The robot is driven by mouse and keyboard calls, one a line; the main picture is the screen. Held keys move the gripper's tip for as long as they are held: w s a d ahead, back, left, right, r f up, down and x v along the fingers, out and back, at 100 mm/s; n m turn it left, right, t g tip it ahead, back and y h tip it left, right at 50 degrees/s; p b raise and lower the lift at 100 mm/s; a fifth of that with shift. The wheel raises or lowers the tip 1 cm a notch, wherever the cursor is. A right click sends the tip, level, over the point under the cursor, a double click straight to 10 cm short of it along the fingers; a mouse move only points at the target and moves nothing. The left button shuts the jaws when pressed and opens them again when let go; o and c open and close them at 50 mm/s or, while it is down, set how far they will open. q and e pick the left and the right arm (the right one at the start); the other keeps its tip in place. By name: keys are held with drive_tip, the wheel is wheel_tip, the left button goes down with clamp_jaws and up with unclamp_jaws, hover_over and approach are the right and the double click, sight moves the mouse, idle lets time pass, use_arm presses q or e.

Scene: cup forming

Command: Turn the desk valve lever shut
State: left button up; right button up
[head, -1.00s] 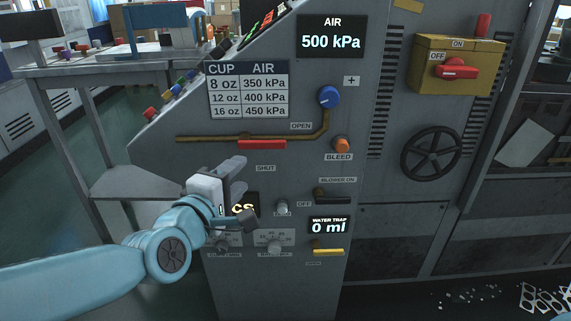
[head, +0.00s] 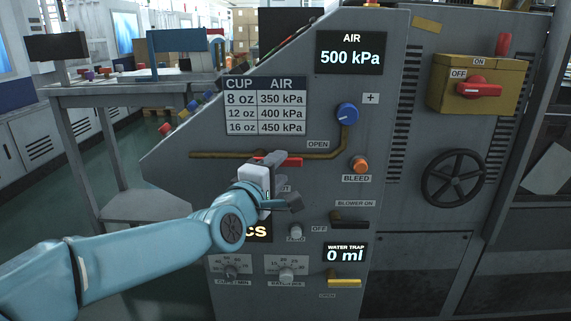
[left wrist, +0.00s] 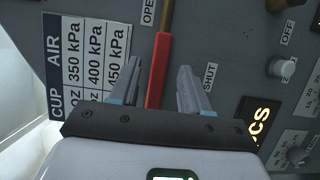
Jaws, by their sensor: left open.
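The red valve lever (head: 284,161) lies level along the brass pipe (head: 215,155) on the grey machine front, with the OPEN label (head: 318,144) up to its right. My left gripper (head: 284,182) is open and empty just below the lever; its upper finger overlaps the lever's left part. In the left wrist view the red lever (left wrist: 158,72) runs between the two spread fingers (left wrist: 152,82), and the SHUT label (left wrist: 210,76) is beside the right finger. I cannot tell whether the fingertips touch the lever. The gripper partly hides the SHUT label in the head view.
A blue knob (head: 347,114) and an orange bleed knob (head: 361,164) sit right of the lever. The blower lever (head: 350,220) and yellow water trap lever (head: 344,283) are lower down. The pressure chart (head: 265,106) is above. A handwheel (head: 455,178) is farther right.

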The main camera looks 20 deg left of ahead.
sight(284, 163)
use_arm(q)
drive_tip(key=shift+w+d, duration=0.15)
drive_tip(key=shift+w, duration=0.95)
drive_tip(key=shift+w+d, duration=0.1)
drive_tip(key=shift+w, duration=1)
clamp_jaws()
use_arm(e)
drive_tip(key=shift+r, duration=0.1)
